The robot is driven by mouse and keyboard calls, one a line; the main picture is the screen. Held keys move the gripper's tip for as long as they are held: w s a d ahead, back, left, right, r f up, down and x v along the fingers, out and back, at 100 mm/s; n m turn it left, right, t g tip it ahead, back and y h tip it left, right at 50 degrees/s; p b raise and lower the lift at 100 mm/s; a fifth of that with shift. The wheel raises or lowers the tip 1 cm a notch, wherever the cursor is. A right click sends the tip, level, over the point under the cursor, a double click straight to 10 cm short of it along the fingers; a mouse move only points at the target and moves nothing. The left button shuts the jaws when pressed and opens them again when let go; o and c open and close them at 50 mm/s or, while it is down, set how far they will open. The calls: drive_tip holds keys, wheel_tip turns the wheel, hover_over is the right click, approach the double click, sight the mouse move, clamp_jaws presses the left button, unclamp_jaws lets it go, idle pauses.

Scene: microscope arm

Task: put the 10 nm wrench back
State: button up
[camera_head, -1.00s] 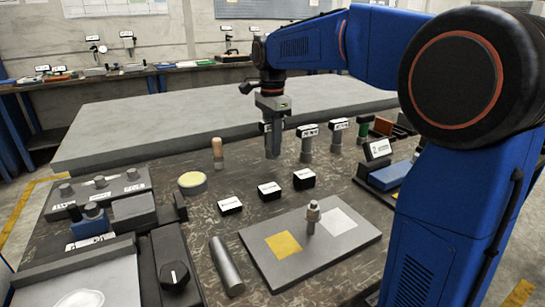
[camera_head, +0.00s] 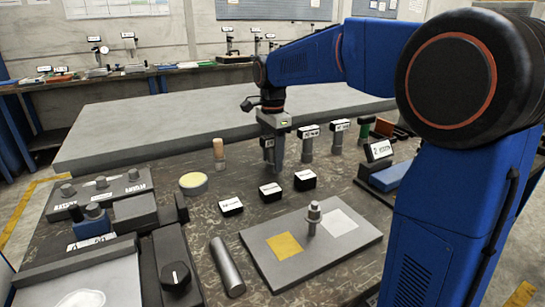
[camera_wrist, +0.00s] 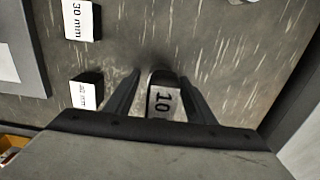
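A label reading "10" (camera_wrist: 163,101) sits on a dark-topped piece, apparently the 10 nm wrench, between my gripper's fingers in the wrist view. My gripper (camera_wrist: 157,85) has a finger on each side of it. A gap shows on the left side of the piece, and the fingers look open. In the head view my gripper (camera_head: 273,168) points down at the left end of the row of labelled upright tools. There the gripper hides the wrench's label, and the wrench itself is hard to make out.
Two labelled grey upright tools (camera_head: 308,145) (camera_head: 338,138) stand to the right. A wooden-handled tool (camera_head: 219,152) stands to the left. Several black labelled blocks (camera_head: 270,192) lie nearer. A grey plate (camera_head: 345,245) carries an upright bolt (camera_head: 314,218). A loose grey cylinder (camera_head: 227,267) lies beside it.

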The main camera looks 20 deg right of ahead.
sight(273, 136)
drive_tip(key=shift+r, duration=0.1)
wheel_tip(273, 136, up, 12)
drive_tip(key=shift+f, duration=0.15)
drive_tip(key=shift+r, duration=0.2)
idle(0.4)
drive_tip(key=shift+s, duration=0.1)
